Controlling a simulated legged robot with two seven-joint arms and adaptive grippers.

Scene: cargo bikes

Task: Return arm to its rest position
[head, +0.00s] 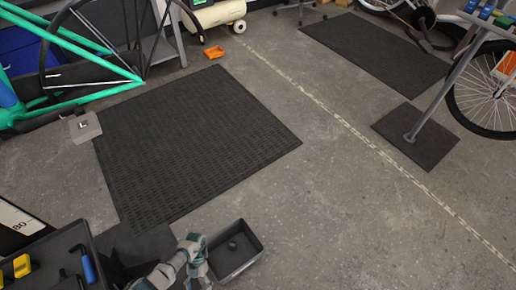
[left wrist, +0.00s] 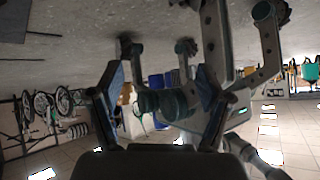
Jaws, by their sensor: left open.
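My left gripper (left wrist: 161,80) shows in the left wrist view with its two fingers spread apart and nothing held between them. Behind the fingers are grey links of my own body, and that view is upside down. In the head view, grey jointed links of mine reach up from the bottom edge, beside a black open tray (head: 250,237). A small round dark shape (head: 232,245) shows in the tray. I cannot make out gripper fingers there. My right gripper is not identifiable in either view.
A green bike frame (head: 75,38) stands at upper left near a black floor mat (head: 190,140). A stand post (head: 440,98) rises at right. Central concrete floor is clear.

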